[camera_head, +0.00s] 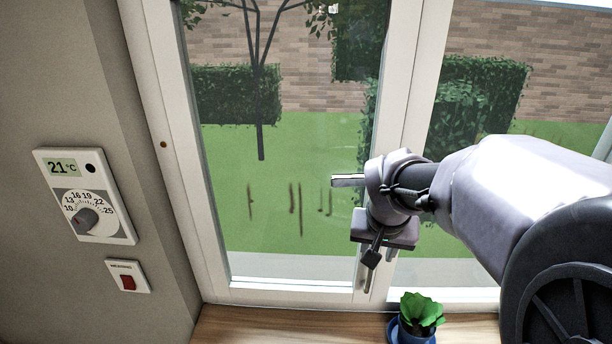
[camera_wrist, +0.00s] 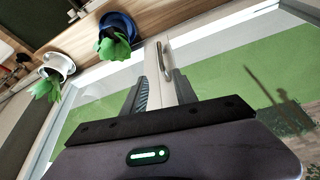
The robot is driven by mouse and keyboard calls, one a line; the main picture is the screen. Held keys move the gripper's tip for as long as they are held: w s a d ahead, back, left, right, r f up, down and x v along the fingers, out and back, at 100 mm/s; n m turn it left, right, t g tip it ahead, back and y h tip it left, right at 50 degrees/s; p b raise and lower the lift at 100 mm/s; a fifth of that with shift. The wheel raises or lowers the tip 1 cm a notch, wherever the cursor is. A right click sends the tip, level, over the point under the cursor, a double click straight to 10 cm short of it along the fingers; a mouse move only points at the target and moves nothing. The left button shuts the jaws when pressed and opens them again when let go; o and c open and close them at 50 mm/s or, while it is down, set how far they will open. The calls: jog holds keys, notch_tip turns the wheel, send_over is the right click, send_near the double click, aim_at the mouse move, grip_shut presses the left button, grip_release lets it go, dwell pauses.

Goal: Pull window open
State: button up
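The window (camera_head: 172,130) has a white frame and looks shut in the head view. Its metal handle (camera_head: 367,281) sits low on the upright between the two panes, and its upper part is hidden by my gripper. My gripper (camera_head: 371,258) is in front of this upright, just above the visible part of the handle. In the wrist view, the handle (camera_wrist: 164,58) lies ahead of and between my two fingers (camera_wrist: 160,79). The fingers are spread apart with nothing held between them. I cannot tell whether either finger touches the frame.
A green plant in a blue pot (camera_head: 405,333) stands on the wooden sill (camera_head: 260,325) below the handle. The wrist view also shows a second plant in a white pot (camera_wrist: 62,64). A thermostat (camera_head: 85,196) and a red switch (camera_head: 127,281) are on the left wall.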

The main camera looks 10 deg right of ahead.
aim_at(370, 273)
jog(key=b+x, duration=0.2)
jog(key=x, duration=1.4)
jog(key=shift+a+b, duration=0.2)
jog(key=shift+b, duration=0.15)
grip_shut()
